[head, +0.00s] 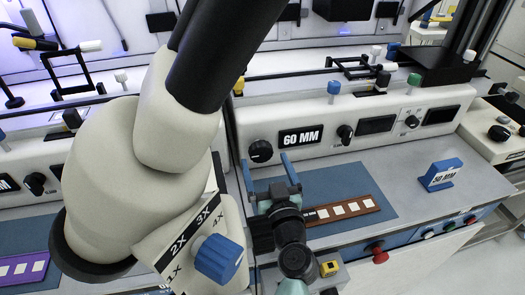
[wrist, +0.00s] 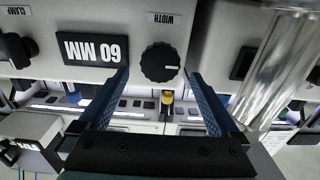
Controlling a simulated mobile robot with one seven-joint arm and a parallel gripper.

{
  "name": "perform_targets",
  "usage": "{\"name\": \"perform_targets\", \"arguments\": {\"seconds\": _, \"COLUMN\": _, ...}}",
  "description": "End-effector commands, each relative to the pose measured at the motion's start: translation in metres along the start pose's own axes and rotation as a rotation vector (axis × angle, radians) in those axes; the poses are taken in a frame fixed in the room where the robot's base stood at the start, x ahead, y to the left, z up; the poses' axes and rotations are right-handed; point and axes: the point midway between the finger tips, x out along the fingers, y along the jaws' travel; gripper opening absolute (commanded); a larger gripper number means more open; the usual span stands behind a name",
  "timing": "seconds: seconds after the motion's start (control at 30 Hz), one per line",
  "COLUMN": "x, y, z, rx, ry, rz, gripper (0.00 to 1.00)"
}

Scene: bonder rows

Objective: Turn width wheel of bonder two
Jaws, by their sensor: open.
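The width wheel (head: 260,151) is a black ridged knob on the pale front panel, left of a black "60 MM" display (head: 301,137). In the wrist view, which is upside down, the wheel (wrist: 160,62) sits beside the "WIDTH" label, and the display (wrist: 95,51) is to its left. My gripper (head: 267,165) is open, its two blue fingers pointing at the panel just in front of the wheel. In the wrist view the fingers (wrist: 158,74) stand on either side of the wheel with gaps. I see no contact. No bonder number is readable.
A pale microscope body with a blue magnification knob (head: 218,258) stands close left of my arm. A brown strip with pale squares (head: 345,210) lies on the blue mat (head: 375,190). A blue block marked "50 MM" (head: 441,175) stands to the right. A clear cylinder (wrist: 280,70) shows in the wrist view.

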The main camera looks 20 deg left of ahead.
Motion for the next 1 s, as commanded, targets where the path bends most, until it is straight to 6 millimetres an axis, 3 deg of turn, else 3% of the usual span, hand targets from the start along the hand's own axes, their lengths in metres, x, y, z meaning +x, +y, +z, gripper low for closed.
{"name": "perform_targets", "arguments": {"seconds": 0.23, "x": 0.03, "y": -0.001, "z": -0.001, "rx": -0.001, "ry": 0.001, "rz": -0.001, "gripper": 0.98}}
{"name": "perform_targets", "arguments": {"seconds": 0.67, "x": 0.037, "y": 0.0, "z": 0.0, "rx": -0.001, "ry": 0.0, "rz": 0.0, "gripper": 0.98}}
{"name": "perform_targets", "arguments": {"seconds": 1.0, "x": 0.037, "y": 0.0, "z": 0.0, "rx": 0.0, "ry": 0.0, "rz": 0.0, "gripper": 0.37}}
